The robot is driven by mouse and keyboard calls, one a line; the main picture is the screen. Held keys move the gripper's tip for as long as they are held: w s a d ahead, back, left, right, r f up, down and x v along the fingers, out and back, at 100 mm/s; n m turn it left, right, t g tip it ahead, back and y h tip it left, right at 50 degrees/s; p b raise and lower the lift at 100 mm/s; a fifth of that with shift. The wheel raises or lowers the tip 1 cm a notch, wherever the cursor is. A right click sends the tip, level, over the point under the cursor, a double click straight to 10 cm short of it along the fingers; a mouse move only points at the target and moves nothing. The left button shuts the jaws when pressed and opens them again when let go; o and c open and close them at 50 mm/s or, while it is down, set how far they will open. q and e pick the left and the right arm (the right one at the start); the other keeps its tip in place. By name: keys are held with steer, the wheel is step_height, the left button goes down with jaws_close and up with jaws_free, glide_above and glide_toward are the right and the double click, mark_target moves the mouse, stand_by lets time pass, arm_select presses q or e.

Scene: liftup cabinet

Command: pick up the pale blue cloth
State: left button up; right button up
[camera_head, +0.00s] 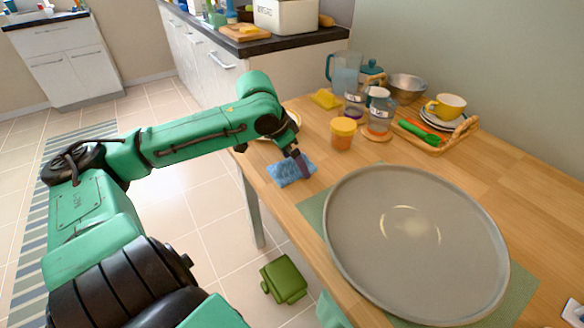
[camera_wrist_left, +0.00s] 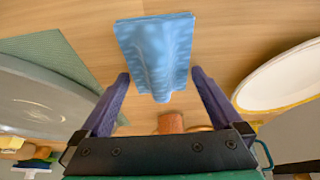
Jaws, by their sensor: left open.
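The pale blue cloth (camera_head: 285,173) lies on the wooden table near its left edge, left of the large grey plate. In the left wrist view the cloth (camera_wrist_left: 155,38) has a raised fold running down its middle. My left gripper (camera_head: 302,165) points down at the cloth's right part and hides a little of it. In the wrist view its two purple fingers (camera_wrist_left: 160,76) are spread apart, with the cloth's near end between and just ahead of the tips. I cannot tell whether they touch it. My right gripper is not in view.
The large grey plate (camera_head: 415,275) rests on a green mat (camera_head: 312,210). A green box (camera_head: 284,279) lies on the floor.

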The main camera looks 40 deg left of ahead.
arm_select(q)
steer(key=c, duration=1)
steer(key=shift+r, duration=0.15)
steer(key=shift+r, duration=0.3)
step_height(320, 180, up, 9)
steer(key=p, duration=0.4)
steer(key=shift+r, duration=0.1)
step_height(320, 180, up, 10)
steer(key=p, duration=0.4)
steer(key=shift+p, duration=0.35)
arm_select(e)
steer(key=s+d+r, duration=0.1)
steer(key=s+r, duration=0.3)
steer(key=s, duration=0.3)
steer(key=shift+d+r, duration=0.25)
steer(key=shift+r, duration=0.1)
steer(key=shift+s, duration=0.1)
